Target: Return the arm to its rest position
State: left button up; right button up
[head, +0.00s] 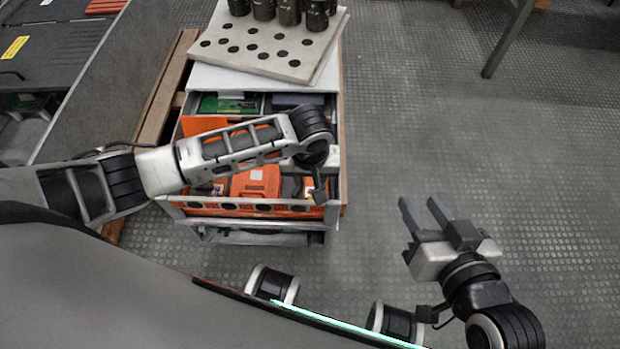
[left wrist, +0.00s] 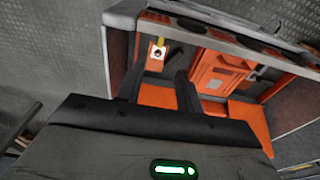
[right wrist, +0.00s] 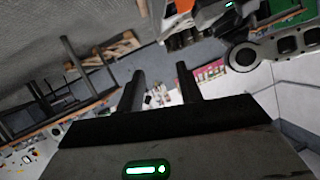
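My left arm reaches in from the left over an open drawer (head: 250,207) with orange lining. My left gripper (head: 319,190) is over the drawer's right part, seen nearly edge-on in the head view. In the left wrist view its two fingers (left wrist: 158,80) are apart with nothing between them, facing the drawer's inside. My right gripper (head: 424,207) is over bare floor at the right. Its fingers are apart and empty, which also shows in the right wrist view (right wrist: 160,72).
An orange case (head: 255,182) lies in the drawer; a green board (head: 230,103) is in a compartment behind. A perforated plate (head: 265,52) with several dark cylinders (head: 290,12) tops the cabinet. A grey bench (head: 50,60) is left. The floor right of the cabinet is clear.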

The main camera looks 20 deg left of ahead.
pick_arm(q)
jog(key=r, duration=0.2)
jog(key=r+p, duration=0.1)
jog(key=r, duration=0.1)
jog(key=r+p, duration=0.1)
jog(key=shift+s+d+r, duration=0.2)
jog(key=shift+s+r, duration=0.15)
jog(key=shift+r, duration=0.05)
pick_arm(e)
jog(key=shift+d+f+g+h, duration=0.2)
jog(key=shift+f+g, duration=0.15)
jog(key=shift+f, duration=0.15)
jog(key=shift+d+f+g+h, duration=0.2)
jog(key=shift+f+g, duration=0.15)
jog(key=shift+f, duration=0.1)
